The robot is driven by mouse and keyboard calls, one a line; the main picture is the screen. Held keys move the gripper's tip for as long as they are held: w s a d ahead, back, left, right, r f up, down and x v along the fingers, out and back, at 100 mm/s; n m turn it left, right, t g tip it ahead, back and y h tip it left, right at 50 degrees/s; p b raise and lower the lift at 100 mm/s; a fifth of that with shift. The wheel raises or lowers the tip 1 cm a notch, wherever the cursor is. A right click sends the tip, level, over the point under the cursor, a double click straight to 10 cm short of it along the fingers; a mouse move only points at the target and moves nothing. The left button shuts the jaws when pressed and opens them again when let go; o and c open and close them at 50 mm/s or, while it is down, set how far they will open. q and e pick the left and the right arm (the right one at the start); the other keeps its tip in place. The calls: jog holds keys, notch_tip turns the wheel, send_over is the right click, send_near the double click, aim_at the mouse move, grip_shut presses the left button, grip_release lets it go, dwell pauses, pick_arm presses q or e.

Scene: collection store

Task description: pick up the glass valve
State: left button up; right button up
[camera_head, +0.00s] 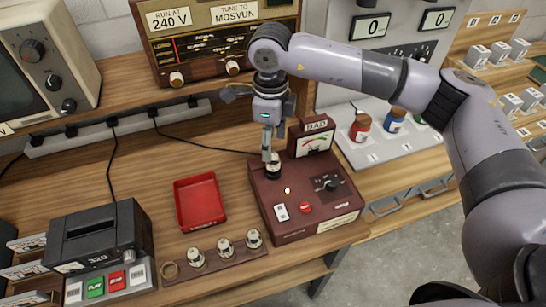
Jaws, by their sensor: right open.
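Several small glass valves with pale bases stand in a row on a brown rack (232,263): a left one (196,258), a middle one (225,247) and a right one (254,239). An empty ring-shaped place (170,271) is at the rack's left end. My right gripper (268,156) points down over the dark socket (273,171) on the maroon tester (315,195). Its jaws are open around or just above the socket. Whether a valve sits there is hidden by the fingers. My left gripper is out of view.
An empty red tray (199,203) lies left of the tester. The tester's meter (314,143) stands behind its panel under a "BAD" sign. A radio (215,40) stands at the back, and a dark cassette player (100,235) at front left. Cables cross the bench.

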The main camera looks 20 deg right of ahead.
aim_at(273, 158)
notch_tip(273, 158, down, 2)
jog(key=shift+f+p, duration=0.1)
jog(key=shift+p, duration=0.2)
jog(key=f+p, duration=0.1)
jog(key=f, duration=0.1)
jog(key=f+p, duration=0.1)
jog(key=f, duration=0.1)
jog(key=shift+w+d+p, duration=0.2)
jog(key=shift+d+p, duration=0.05)
jog(key=shift+p, duration=0.05)
jog(key=shift+f, duration=0.5)
jog(key=c, duration=1.1)
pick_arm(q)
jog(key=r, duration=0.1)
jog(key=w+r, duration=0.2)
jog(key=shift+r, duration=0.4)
pick_arm(e)
jog(key=shift+c, duration=0.3)
jog(key=shift+r, duration=0.1)
